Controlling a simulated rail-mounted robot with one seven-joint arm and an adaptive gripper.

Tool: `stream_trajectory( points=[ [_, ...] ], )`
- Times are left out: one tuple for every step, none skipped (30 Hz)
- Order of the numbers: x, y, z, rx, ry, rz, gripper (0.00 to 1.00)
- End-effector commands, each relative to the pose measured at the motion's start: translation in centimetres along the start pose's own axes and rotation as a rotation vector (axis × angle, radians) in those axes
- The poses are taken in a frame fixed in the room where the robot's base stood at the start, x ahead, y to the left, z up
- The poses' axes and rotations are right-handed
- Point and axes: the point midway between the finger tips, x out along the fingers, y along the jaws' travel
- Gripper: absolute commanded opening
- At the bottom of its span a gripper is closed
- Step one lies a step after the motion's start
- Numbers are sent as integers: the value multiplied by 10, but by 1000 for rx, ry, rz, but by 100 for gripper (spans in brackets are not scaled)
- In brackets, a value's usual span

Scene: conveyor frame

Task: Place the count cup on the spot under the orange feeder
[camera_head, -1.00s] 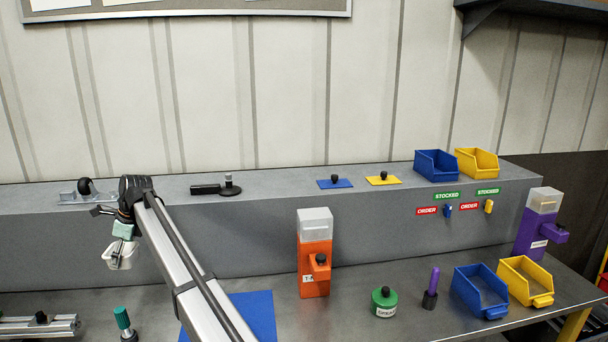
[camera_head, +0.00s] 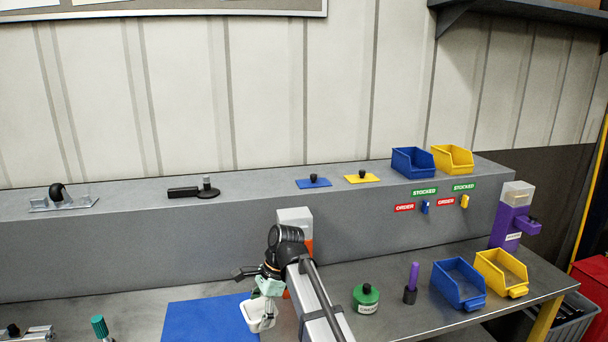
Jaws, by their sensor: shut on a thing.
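My gripper (camera_head: 264,290) is shut on the count cup (camera_head: 257,314), a small white cup. It holds the cup over the right part of the blue mat, in front of the orange feeder. The orange feeder (camera_head: 309,248) has a pale clear top (camera_head: 294,217) and stands against the grey ledge. My arm and wrist hide most of its orange body and its spout. The spot under the feeder is hidden behind my arm. I cannot tell the gap between the cup and the table.
The blue mat (camera_head: 195,322) lies left of the cup. A green container (camera_head: 367,302) and a purple-handled tool (camera_head: 411,283) stand right of my arm. Blue (camera_head: 459,288) and yellow (camera_head: 500,272) bins and a purple feeder (camera_head: 510,225) are farther right. Bare table lies between the mat and the ledge.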

Motion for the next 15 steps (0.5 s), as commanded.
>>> stream_trajectory(
  points=[
    [-2, 20, -23, -5, -1, 5, 41],
    [-4, 28, -35, -14, -1, 8, 41],
    [-6, 38, -50, -25, -1, 12, 41],
    [-7, 46, -62, -33, -1, 15, 41],
    [-9, 54, -74, -41, -1, 20, 41],
    [-10, 64, -89, -52, -1, 24, 41],
    [-12, 71, -101, -59, 0, 27, 41],
    [-13, 78, -112, -67, 0, 31, 41],
    [-15, 88, -126, -78, -1, 35, 41],
    [-17, 95, -137, -86, -1, 38, 41],
    [-18, 102, -148, -93, -1, 40, 41],
    [-20, 110, -161, -103, -1, 44, 41],
    [-21, 117, -170, -110, -1, 48, 41],
    [-22, 123, -179, -116, -1, 51, 41],
    [-23, 130, -190, -125, -1, 54, 41]
  ],
)
